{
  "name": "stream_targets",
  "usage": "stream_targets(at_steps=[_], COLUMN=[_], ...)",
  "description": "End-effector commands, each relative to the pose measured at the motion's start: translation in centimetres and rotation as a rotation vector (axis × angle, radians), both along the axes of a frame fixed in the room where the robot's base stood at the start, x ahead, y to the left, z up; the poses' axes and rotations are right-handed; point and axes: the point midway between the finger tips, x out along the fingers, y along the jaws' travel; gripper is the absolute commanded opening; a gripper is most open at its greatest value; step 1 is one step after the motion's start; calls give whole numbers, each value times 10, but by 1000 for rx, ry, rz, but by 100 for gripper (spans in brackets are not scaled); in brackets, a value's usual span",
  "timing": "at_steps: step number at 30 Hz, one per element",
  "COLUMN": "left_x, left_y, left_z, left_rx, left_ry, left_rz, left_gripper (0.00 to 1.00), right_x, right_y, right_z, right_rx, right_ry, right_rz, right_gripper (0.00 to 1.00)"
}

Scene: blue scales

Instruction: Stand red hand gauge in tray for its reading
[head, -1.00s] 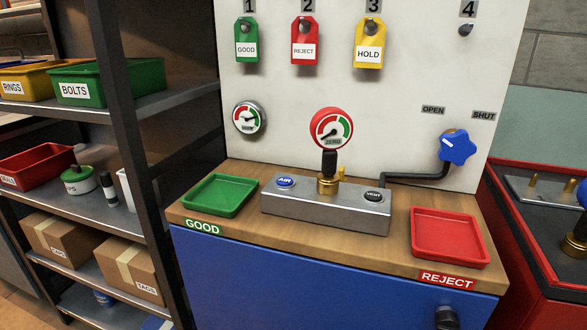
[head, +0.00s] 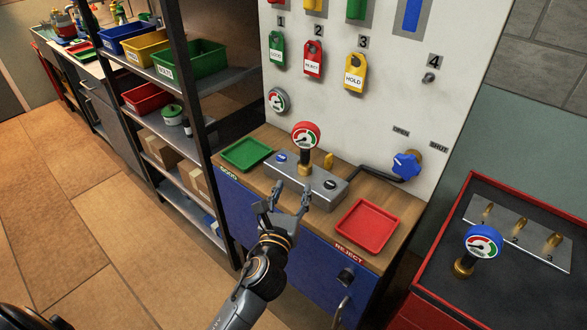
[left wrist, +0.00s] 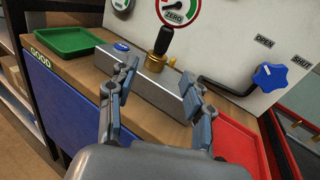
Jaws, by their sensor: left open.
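The red hand gauge (head: 305,135) stands upright on the grey metal block (head: 325,192), its black grip above a brass fitting. It also shows in the left wrist view (left wrist: 176,12), its dial cut off by the top edge. The green GOOD tray (head: 247,154) is left of the block and the red REJECT tray (head: 367,227) is right of it. Both trays look empty. My left gripper (head: 291,193) is open and empty in front of the block, apart from the gauge. Its spread fingers (left wrist: 160,78) show in the left wrist view. My right gripper is not seen.
A blue star-shaped knob (head: 406,165) on a bent pipe is at the bench's right back. A blue gauge (head: 482,243) stands on a red-edged cart at right. Shelves with bins (head: 190,62) are at left. Tags hang on the white panel (head: 392,95).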

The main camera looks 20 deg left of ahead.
Motion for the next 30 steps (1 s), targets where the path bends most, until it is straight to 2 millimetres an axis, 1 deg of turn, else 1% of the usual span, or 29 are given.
stream_targets(at_steps=[1, 3, 5, 8, 21, 24, 27, 30], left_x=[2, 6, 11, 24, 107, 121, 132, 137], left_y=[-2, -2, -2, 0, 9, 11, 12, 13], left_z=[6, 8, 8, 8, 7, 7, 7, 6], left_rx=[32, 61, 69, 67, 62, 62, 61, 61], left_ry=[-2, -6, -7, -7, -6, -7, -6, -6], left_rz=[-4, -8, -9, -8, -7, -8, -7, -8], left_gripper=[51, 51, 51, 51, 51, 51, 51, 51], right_x=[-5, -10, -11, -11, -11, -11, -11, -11], right_y=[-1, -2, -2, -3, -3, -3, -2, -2], right_z=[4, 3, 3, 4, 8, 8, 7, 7], right_rx=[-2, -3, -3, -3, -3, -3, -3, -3], right_ry=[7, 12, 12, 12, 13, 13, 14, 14], right_rz=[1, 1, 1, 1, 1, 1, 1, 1], right_gripper=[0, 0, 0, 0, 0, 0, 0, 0])
